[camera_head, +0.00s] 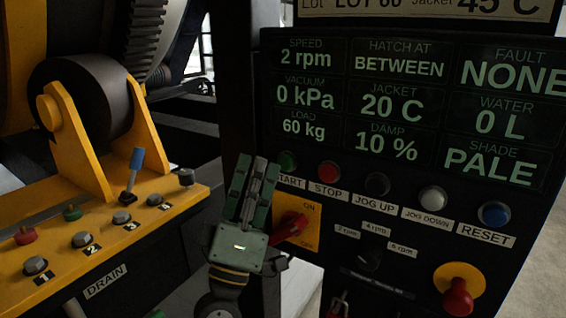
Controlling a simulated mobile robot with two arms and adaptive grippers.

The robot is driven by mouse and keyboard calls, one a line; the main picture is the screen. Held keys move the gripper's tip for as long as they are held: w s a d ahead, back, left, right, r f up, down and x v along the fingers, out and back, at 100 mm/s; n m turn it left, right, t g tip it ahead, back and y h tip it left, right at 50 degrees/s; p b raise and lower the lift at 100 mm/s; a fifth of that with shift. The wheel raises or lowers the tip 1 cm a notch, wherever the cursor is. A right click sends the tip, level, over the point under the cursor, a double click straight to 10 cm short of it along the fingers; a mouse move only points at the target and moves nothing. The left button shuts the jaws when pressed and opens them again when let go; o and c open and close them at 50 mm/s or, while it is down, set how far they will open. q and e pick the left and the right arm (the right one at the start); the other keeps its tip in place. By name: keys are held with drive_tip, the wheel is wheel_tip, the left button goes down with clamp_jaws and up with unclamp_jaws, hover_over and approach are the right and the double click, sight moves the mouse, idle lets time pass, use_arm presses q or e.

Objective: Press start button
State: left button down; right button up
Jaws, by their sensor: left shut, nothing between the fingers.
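The green start button (287,161) sits on the dark control panel, above a label that reads START with its left end covered. My left gripper (257,166) is shut and empty, pointing up the picture. Its fingertips are just left of the start button in the picture. I cannot tell whether they touch the panel or how far in front of it they are. My right gripper is not in view.
Right of start are a red stop button (328,171), a black jog up button (377,184), a white jog down button (433,198) and a blue reset button (495,214). A red rotary switch (290,227) is close beside my gripper. A red-on-yellow knob (458,291) is lower right.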

use_arm(q)
drive_tip(key=s+a, duration=0.1)
drive_tip(key=s, duration=0.1)
drive_tip(key=s+a+p, duration=0.1)
drive_tip(key=s+a, duration=0.1)
drive_tip(key=shift+p, duration=0.3)
drive_tip(key=shift+d+f, duration=0.1)
idle(0.6)
